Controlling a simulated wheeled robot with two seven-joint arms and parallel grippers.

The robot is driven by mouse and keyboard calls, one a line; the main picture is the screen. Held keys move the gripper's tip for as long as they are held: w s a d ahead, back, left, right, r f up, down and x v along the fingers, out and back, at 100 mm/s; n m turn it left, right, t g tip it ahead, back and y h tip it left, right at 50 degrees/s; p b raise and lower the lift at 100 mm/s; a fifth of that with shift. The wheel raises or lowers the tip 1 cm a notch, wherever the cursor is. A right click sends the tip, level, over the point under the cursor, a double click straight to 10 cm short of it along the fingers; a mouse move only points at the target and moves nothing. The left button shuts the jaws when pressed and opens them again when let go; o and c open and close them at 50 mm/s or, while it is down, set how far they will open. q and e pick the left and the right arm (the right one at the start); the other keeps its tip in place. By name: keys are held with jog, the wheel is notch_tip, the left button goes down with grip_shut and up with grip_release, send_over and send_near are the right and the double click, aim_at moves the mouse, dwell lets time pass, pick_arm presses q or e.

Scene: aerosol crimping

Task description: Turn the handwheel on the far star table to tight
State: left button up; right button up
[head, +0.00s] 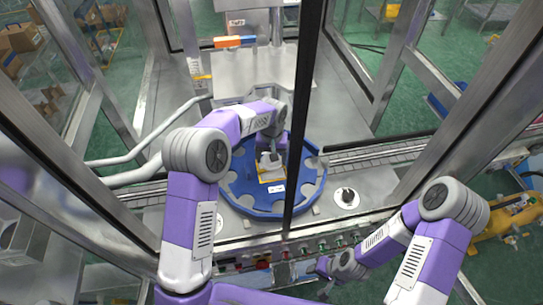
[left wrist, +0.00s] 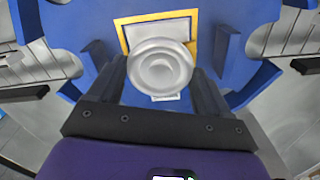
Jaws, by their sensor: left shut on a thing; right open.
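The blue star table (head: 240,196) is a notched round disc in the middle of the head view; it also fills much of the left wrist view (left wrist: 75,22). The handwheel (left wrist: 160,66) is a round silver knob over a yellow-edged plate at the table's middle. My left gripper (head: 272,158) reaches over the table, and in the left wrist view its dark fingers (left wrist: 163,85) are shut on the handwheel from both sides. The handwheel is mostly hidden in the head view. My right gripper (head: 324,284) is open and empty, low in front of the button panel.
A dark upright frame post (head: 297,130) crosses in front of the star table. A conveyor (head: 375,157) runs to the right. A row of buttons (head: 308,249) lines the front panel. Glass panels stand at both sides.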

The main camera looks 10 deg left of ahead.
pick_arm(q)
jog(key=shift+r+m, duration=0.1)
jog(key=shift+m, duration=0.6)
jog(key=o, duration=1)
notch_tip(320, 180, up, 8)
jog(key=shift+f, duration=0.2)
